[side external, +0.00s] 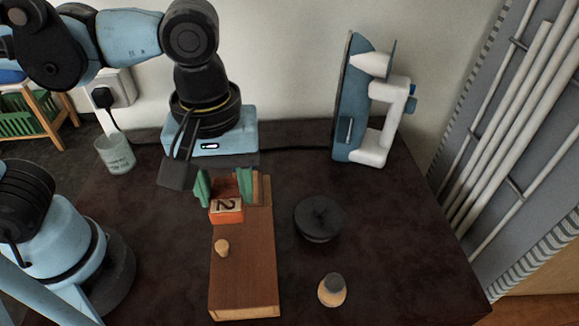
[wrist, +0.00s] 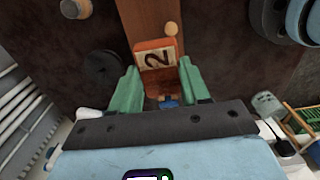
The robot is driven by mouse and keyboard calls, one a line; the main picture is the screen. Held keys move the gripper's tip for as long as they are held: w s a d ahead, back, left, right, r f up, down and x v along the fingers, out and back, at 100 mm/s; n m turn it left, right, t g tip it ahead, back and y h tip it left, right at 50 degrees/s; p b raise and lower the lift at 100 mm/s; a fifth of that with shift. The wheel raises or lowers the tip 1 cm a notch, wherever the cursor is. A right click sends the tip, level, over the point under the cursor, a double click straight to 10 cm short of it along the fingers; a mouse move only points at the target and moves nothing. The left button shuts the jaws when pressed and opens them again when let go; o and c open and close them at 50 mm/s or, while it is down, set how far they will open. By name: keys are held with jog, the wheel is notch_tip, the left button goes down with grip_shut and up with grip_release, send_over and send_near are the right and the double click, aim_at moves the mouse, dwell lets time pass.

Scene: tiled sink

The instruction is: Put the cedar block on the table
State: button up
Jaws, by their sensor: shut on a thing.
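The block (side external: 226,212), orange-red with a pale face marked "2", is the likely cedar block. My gripper (side external: 224,190) has its green fingers on either side of the block and is shut on it. In the wrist view the block (wrist: 155,54) shows between the fingertips (wrist: 159,72). It is over the long brown wooden box (side external: 243,265); whether it touches the box's top is not clear. The dark table (side external: 385,240) lies around the box.
A round wooden knob (side external: 222,248) is on the box. To the right are a black disc (side external: 318,218) and a small pale-and-grey object (side external: 332,290). A blue-and-white device (side external: 365,110) stands at the back right. A cup (side external: 115,153) is at the back left. Bare table lies at right.

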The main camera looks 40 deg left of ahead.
jog(key=shift+d+r, duration=0.1)
jog(key=w+a+f+n, duration=0.2)
jog(key=w+a+n, duration=0.3)
jog(key=w, duration=0.3)
jog(key=w+a+f+n, duration=0.2)
jog(key=w+a+n, duration=0.25)
jog(key=w, duration=0.45)
jog(key=shift+m, duration=0.25)
jog(key=w+a+f, duration=0.1)
jog(key=a+f, duration=0.1)
jog(key=a, duration=0.1)
jog(key=w+a+f, duration=0.1)
jog(key=a+f, duration=0.1)
jog(key=a, duration=0.2)
jog(key=w+a+f, duration=0.2)
jog(key=a, duration=0.1)
jog(key=shift+w+a+f, duration=0.1)
jog(key=shift+a+f, duration=0.05)
jog(key=shift+w+a+f, duration=0.15)
jog(key=shift+a+f, duration=0.15)
jog(key=shift+a, duration=0.1)
jog(key=shift+f, duration=1.95)
jog(key=shift+f, duration=0.15)
jog(key=o, duration=1)
jog(key=shift+o, duration=0.2)
